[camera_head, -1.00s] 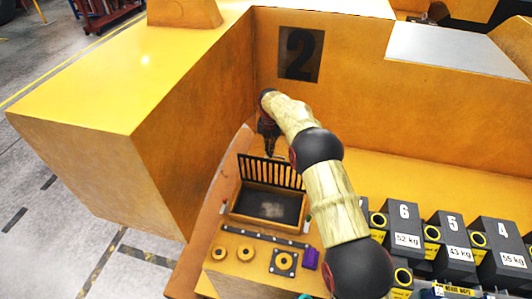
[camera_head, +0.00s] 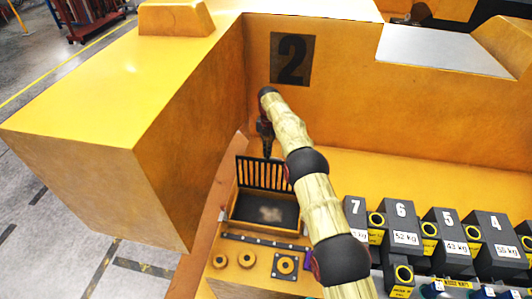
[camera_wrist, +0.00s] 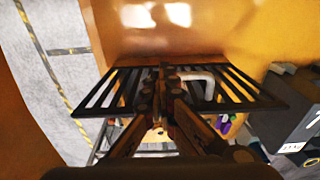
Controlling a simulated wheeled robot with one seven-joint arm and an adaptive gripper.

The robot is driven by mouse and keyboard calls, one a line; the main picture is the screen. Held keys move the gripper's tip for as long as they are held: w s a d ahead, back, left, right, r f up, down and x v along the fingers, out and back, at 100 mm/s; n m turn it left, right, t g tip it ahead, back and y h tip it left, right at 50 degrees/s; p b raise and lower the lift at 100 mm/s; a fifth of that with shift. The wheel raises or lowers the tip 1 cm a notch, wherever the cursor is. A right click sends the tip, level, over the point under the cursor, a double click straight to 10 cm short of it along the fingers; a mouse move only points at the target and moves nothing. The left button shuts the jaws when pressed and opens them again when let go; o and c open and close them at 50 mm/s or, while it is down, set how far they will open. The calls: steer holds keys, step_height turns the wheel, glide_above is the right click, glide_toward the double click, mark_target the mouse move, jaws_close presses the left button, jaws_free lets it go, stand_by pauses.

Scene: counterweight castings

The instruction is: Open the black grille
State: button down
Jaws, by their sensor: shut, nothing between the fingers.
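The black grille (camera_head: 264,173) is a barred panel standing raised along the back edge of an open-topped yellow box (camera_head: 232,206) with a dark inside. In the wrist view the grille (camera_wrist: 240,90) spans the middle, its bars on both sides of my gripper. A pale bent handle (camera_wrist: 205,82) shows beside the fingers there. My gripper (camera_head: 267,154) is at the grille's top edge in the head view. In the wrist view my gripper (camera_wrist: 166,78) has its fingers together, with nothing held. Whether the fingertips touch the grille cannot be told.
Yellow walls rise behind and left of the box, one bearing a black 2 (camera_head: 291,58). Round yellow parts (camera_head: 246,258) lie in front of the box. Numbered dark weights (camera_head: 403,222) stand to the right. The yellow ledge behind them is clear.

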stand_by(0.5)
steer(key=s+d+r+m+t+b, duration=0.15)
steer(key=d+r+m+b, duration=0.3)
steer(key=r, duration=0.55)
steer(key=s+d+r+m+b, duration=0.25)
steer(key=r+m+b, duration=0.2)
steer(key=r, duration=0.65)
steer(key=s+d+r+m+t+b, duration=0.1)
steer(key=s+d+r+m+b, duration=0.1)
steer(key=s+d+m+b, duration=0.45)
steer(key=s+d+r+m+t+b, duration=0.1)
steer(key=s+r+m, duration=0.15)
steer(key=s, duration=0.65)
steer(key=s+d+f+m+t+b, duration=0.1)
steer(key=s+d+f+m+b, duration=0.25)
steer(key=s, duration=0.55)
steer(key=s+d+f+m+t+b, duration=0.1)
steer(key=s+d+f+m+b, duration=0.15)
steer(key=s+m, duration=0.4)
steer(key=s+d+f+m+t+b, duration=0.1)
steer(key=s+f+m+b, duration=0.5)
steer(key=s+f, duration=1)
steer(key=shift+s+d, duration=0.45)
steer(key=shift+s, duration=0.55)
